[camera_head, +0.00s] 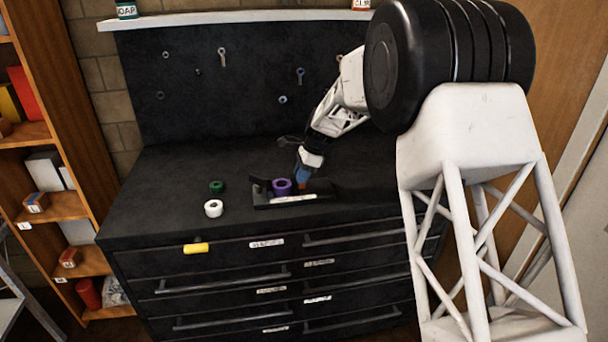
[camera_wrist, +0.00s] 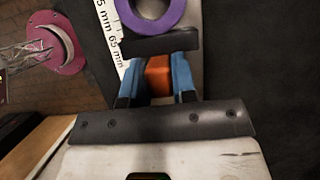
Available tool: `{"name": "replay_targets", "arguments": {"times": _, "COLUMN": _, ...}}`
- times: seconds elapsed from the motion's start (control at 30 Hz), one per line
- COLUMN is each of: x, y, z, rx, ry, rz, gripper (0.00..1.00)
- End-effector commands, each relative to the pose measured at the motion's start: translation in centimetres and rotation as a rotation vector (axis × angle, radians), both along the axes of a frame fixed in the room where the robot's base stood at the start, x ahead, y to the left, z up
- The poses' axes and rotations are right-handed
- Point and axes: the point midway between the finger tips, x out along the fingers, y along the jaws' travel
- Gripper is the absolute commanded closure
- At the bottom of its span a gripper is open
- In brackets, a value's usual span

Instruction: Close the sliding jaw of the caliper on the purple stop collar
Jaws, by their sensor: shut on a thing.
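The caliper (camera_head: 296,201) lies on the black worktop, with a white millimetre scale on it. The purple stop collar (camera_head: 281,186) sits on it, near the upright jaw at its left end (camera_head: 256,187). In the wrist view, the collar (camera_wrist: 150,14) is partly cut off by the top edge. The sliding jaw (camera_wrist: 160,44) is a black bar just below the collar; I cannot tell whether they touch. My gripper (camera_wrist: 157,80) has its blue fingers shut on the jaw's orange grip block (camera_wrist: 158,72). In the head view, my gripper (camera_head: 302,181) is right of the collar.
A green ring (camera_head: 216,187) and a white ring (camera_head: 213,208) lie on the worktop left of the caliper. A dark pegboard (camera_head: 240,100) with hanging tools rises behind. The worktop's left part is clear.

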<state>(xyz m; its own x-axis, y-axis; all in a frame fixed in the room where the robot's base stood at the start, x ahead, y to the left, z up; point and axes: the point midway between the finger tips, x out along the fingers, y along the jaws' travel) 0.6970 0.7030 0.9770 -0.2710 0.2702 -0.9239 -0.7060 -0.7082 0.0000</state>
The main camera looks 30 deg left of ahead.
Motion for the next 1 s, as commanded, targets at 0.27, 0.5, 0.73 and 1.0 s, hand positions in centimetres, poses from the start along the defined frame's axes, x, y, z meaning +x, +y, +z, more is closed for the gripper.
{"name": "replay_targets", "arguments": {"times": 0.27, "x": 0.0, "y": 0.0, "z": 0.0, "rx": 0.0, "ry": 0.0, "rz": 0.0, "gripper": 0.72}}
{"name": "replay_targets", "arguments": {"times": 0.5, "x": 0.0, "y": 0.0, "z": 0.0, "rx": 0.0, "ry": 0.0, "rz": 0.0, "gripper": 0.49}}
{"name": "replay_targets", "arguments": {"times": 0.73, "x": 0.0, "y": 0.0, "z": 0.1, "rx": 0.001, "ry": -0.001, "rz": 0.0, "gripper": 0.49}}
{"name": "replay_targets", "arguments": {"times": 1.0, "x": 0.5, "y": -0.5, "z": 1.7, "rx": 0.001, "ry": -0.001, "rz": 0.0, "gripper": 0.49}}
